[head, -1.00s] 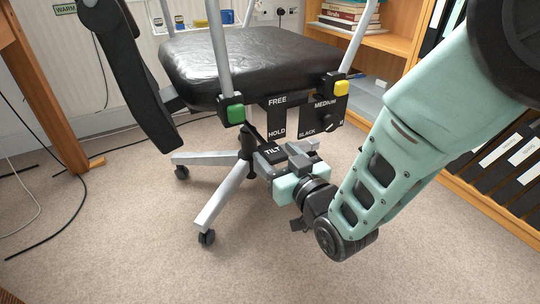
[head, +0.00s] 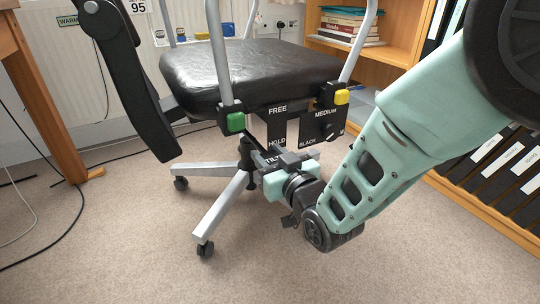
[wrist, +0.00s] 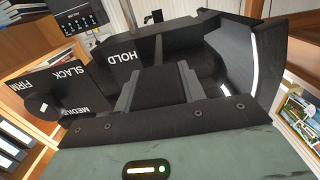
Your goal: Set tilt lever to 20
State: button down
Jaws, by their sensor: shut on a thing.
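The black tilt lever, marked TILT (head: 272,159), sticks out low under the front of the black-seated office chair (head: 250,78). My gripper (head: 286,160) is at this lever, its dark fingers shut on it and covering part of the label. In the wrist view my gripper's fingers (wrist: 160,85) stand close together in front of the dark underside of the chair. The lever's held part is hard to make out there. No number scale for the lever is readable.
A FREE/HOLD plate (head: 277,128) and a SLACK/MEDIUM dial plate (head: 322,124) hang just above my gripper. Green (head: 235,122) and yellow (head: 341,97) knobs sit on the chair frame. A wooden bookcase (head: 400,48) is at right. The carpet in front is clear.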

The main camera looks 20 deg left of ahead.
jog(key=shift+w+a+r+g+h+p, duration=0.15)
jog(key=shift+r+g+h+p, duration=0.3)
jog(key=shift+r+p, duration=1.2)
jog(key=shift+w+a+r+g+h+p, duration=0.1)
jog(key=shift+r+g+h+p, duration=0.3)
jog(key=shift+p, duration=2.3)
jog(key=shift+w+a+r+h+p, duration=0.15)
jog(key=shift+r+h+p, duration=0.2)
jog(key=shift+r+p, duration=0.35)
jog(key=shift+w+a+r, duration=0.1)
jog(key=shift+r, duration=0.15)
jog(key=c, duration=0.8)
grip_release()
jog(key=shift+c, duration=0.2)
jog(key=shift+f, duration=0.15)
jog(key=shift+f, duration=0.1)
